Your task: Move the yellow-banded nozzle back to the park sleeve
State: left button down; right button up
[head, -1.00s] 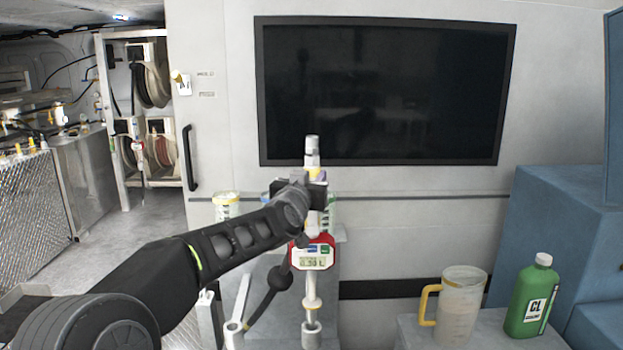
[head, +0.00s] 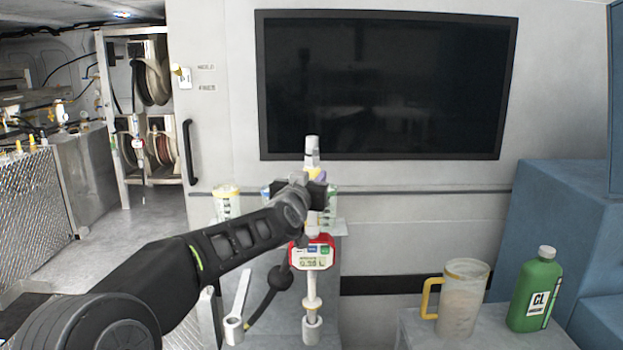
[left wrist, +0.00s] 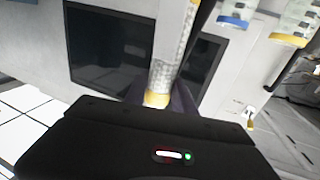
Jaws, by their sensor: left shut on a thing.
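The nozzle (head: 312,284) hangs upright, with a red-framed meter (head: 312,253) on its body and a pale lower tube. My left gripper (head: 314,190) is shut on its upper part. The left wrist view shows a pale textured stem with a yellow band (left wrist: 156,99) just beyond the gripper body. A short grey sleeve (head: 312,329) is right below the nozzle, in line with it. The lower tip meets the sleeve's mouth in the picture; I cannot tell how deep it is inside. My right gripper is not in view.
A second grey ring on an arm (head: 233,329) stands to the left. Yellow-rimmed containers (head: 227,200) stand behind my arm. A clear jug (head: 463,298) and a green bottle (head: 536,290) stand at right. A dark screen (head: 385,85) is on the wall.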

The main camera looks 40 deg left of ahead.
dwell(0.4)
pick_arm(q)
jog(key=shift+f+b, duration=1)
jog(key=shift+f+b, duration=1.35)
jog(key=shift+f, duration=0.45)
jog(key=c, duration=0.9)
grip_release()
jog(key=shift+c, duration=0.2)
jog(key=shift+f, duration=0.2)
jog(key=v, duration=0.8)
jog(key=shift+b, duration=0.3)
jog(key=shift+r, duration=0.1)
